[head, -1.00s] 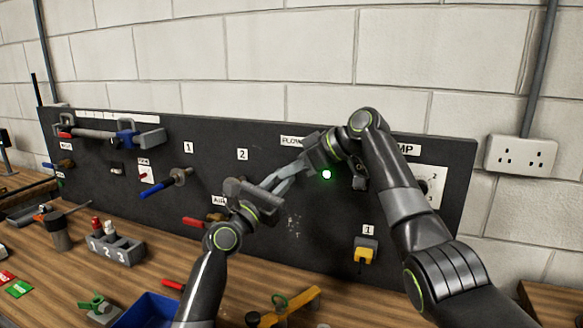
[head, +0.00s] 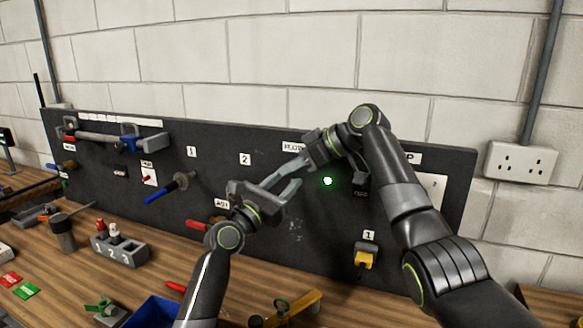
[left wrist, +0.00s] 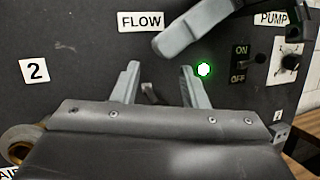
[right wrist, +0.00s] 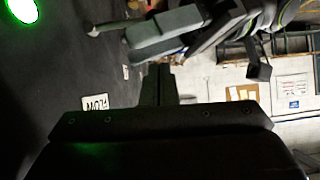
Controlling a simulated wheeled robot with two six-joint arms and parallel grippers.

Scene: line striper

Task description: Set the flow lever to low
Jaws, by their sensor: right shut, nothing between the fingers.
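The FLOW label (left wrist: 141,21) is on the dark panel; in the head view its label (head: 293,148) is partly covered by my right gripper. A small dark part (left wrist: 150,93) shows between my left fingers below the label; it may be the flow lever, but most of it is hidden. My left gripper (left wrist: 160,80) is open, fingers toward the panel, with nothing clearly held.
A green light (left wrist: 203,68) glows right of my left fingers. An ON/OFF switch (left wrist: 240,63) and the pump dial (left wrist: 290,62) are farther right. A yellow-handled part (head: 364,259) is below, and a blue-handled valve (head: 170,187) is left on the panel.

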